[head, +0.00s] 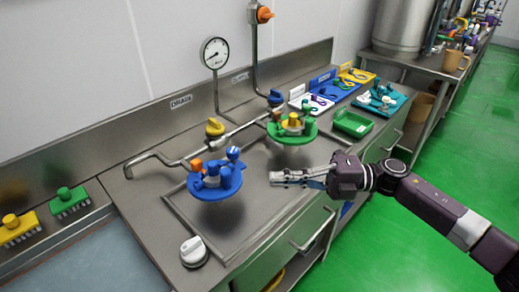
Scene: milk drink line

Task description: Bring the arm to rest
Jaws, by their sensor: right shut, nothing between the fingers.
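My right gripper (297,178) comes in from the right in the head view, at the end of my dark right arm. Its fingers are shut with nothing between them. They are over the right part of the steel sink counter (250,236), to the right of a blue round carrier (217,184) with blue and orange fittings. A green round carrier (292,130) is just behind the gripper. I see a gap between the gripper and both carriers. My left gripper is not in the picture.
A pressure gauge (215,53) and pipes stand along the back. A white knob (193,252) is at the front edge. A green tray (352,123) and a teal tray (380,100) lie at the right end. Green floor (440,175) is open on the right.

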